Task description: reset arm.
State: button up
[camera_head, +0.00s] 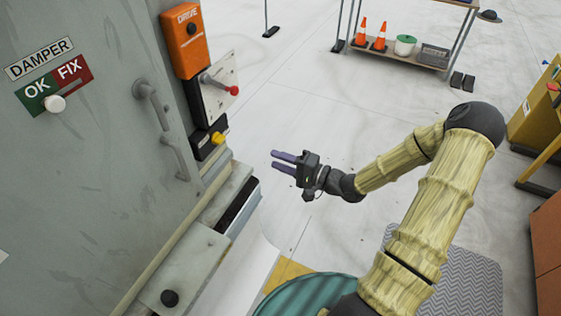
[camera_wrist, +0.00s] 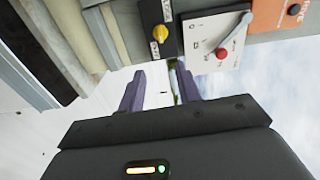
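My gripper (camera_head: 286,162) is stretched out over the floor, its purple fingers pointing left toward the grey cabinet (camera_head: 95,130). The fingers are apart with nothing between them, and this also shows in the wrist view (camera_wrist: 160,85). The fingertips are clear of the cabinet's side. My arm bends at a dark elbow at the right of the head view.
The cabinet's side carries an orange drive box (camera_head: 184,40), a red-knobbed lever (camera_head: 222,86) and a yellow knob (camera_head: 218,138). Handles (camera_head: 152,105) stick out of its front. A shelf with cones (camera_head: 379,38) stands at the back. Floor around my gripper is clear.

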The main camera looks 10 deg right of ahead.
jog(key=shift+a+f, duration=0.1)
dwell(0.3)
jog(key=s+d+f+n+g+h, duration=0.3)
jog(key=d+n+g+h, duration=0.15)
jog(key=h, duration=0.65)
jog(key=s+r+n+g+h+p, duration=0.1)
jog(key=s+r+n+g+h, duration=0.1)
jog(key=s+r, duration=0.7)
jog(key=s+a+g+h, duration=0.1)
jog(key=s+g, duration=0.1)
jog(key=s, duration=0.2)
jog(key=shift+s+r+n, duration=0.15)
jog(key=shift+r+n, duration=0.2)
jog(key=shift+r, duration=0.05)
jog(key=shift+d, duration=0.1)
